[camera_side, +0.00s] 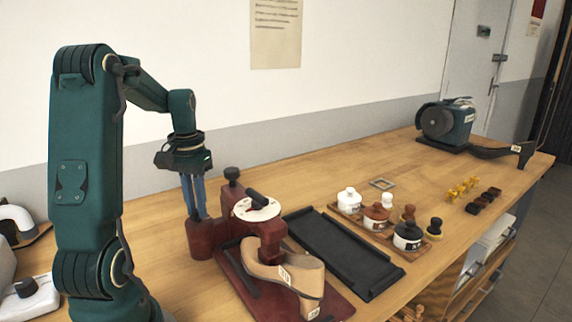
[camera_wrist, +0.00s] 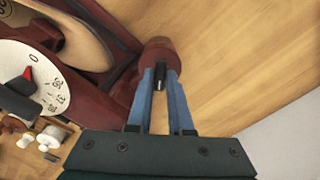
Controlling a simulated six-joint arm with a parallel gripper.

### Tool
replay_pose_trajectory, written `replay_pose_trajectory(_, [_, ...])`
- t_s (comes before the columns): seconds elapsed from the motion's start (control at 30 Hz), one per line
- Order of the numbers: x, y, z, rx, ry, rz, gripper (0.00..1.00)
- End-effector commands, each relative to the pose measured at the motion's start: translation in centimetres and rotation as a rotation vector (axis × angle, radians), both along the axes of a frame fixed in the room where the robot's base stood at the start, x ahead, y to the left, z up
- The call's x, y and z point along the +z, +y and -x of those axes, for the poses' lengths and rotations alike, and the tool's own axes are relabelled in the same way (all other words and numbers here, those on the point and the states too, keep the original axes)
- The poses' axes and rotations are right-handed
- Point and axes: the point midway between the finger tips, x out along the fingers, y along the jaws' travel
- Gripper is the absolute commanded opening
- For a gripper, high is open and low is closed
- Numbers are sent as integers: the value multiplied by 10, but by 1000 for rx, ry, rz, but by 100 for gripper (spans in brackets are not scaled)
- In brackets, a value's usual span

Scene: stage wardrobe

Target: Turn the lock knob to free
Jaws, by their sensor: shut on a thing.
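A dark red fixture (camera_side: 273,232) stands on the bench and carries a white dial (camera_side: 242,213) with a black handle (camera_side: 257,197). In the wrist view the dial (camera_wrist: 47,90) shows a 0 near a red pointer (camera_wrist: 25,76). At the fixture's left end is a round red boss (camera_side: 203,242) with a small black knob (camera_wrist: 159,79), which I take to be the lock knob. My gripper (camera_side: 199,215) points down over the boss. Its blue fingers (camera_wrist: 160,76) are shut on this black knob. The fingers hide the knob in the side view.
A tan shoe form (camera_side: 300,270) lies on the fixture's base. A second black knob (camera_side: 232,174) tops a post beside the dial. A black tray (camera_side: 345,255) and several lidded jars (camera_side: 349,201) stand to the right. A grinder (camera_side: 447,124) is at the back.

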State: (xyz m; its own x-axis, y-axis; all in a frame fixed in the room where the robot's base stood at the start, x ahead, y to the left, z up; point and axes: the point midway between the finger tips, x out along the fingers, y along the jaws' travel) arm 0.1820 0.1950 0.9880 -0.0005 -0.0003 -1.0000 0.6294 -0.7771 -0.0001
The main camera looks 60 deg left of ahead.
Motion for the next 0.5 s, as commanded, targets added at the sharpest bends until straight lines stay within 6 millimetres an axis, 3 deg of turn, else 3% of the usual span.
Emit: replay_pose_trajectory(0.5, [1,0,0,489,-2,-1,0])
